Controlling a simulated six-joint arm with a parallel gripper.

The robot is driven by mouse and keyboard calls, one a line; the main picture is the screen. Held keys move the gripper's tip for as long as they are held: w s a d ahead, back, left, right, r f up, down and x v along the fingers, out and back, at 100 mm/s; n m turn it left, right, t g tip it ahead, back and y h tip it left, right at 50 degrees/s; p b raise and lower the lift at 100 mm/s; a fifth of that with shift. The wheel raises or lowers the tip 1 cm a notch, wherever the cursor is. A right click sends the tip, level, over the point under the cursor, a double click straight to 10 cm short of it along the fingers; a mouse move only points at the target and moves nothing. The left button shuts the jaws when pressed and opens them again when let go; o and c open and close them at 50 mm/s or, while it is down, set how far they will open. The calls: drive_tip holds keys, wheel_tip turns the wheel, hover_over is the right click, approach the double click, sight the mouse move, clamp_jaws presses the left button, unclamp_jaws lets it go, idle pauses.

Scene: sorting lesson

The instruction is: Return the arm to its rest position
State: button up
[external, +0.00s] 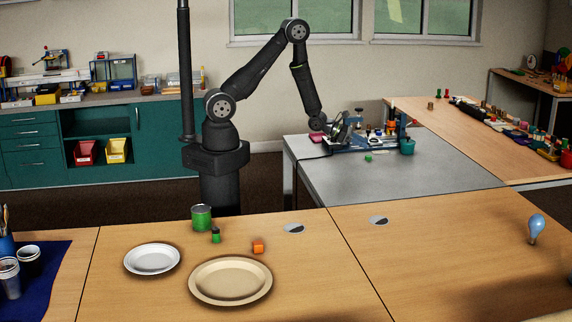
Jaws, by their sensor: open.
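My gripper (342,128) is at the end of my raised arm, in front of the blue stand on the grey table in the external view. Its jaws are open, and nothing shows held between them. It looks small and partly merges with the clutter behind it, so I cannot tell its exact height above the grey table. My arm rises from its dark pedestal behind the wooden table, bends at a high elbow and comes down to the right.
The grey table (430,180) carries the blue stand (370,143) and a teal cup (407,147).

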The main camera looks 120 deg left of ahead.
drive_tip(key=w+d+r+m+h, duration=0.2)
drive_tip(key=w+d+r+h, duration=0.1)
drive_tip(key=d, duration=1)
drive_tip(key=w+d+r+m+h, duration=0.3)
drive_tip(key=w+d+r, duration=0.2)
drive_tip(key=d, duration=0.8)
drive_tip(key=w+d+r+m+h, duration=0.3)
drive_tip(key=w+d+r, duration=0.1)
drive_tip(key=d, duration=0.9)
drive_tip(key=shift+w+d+r, duration=0.3)
drive_tip(key=shift+r, duration=0.35)
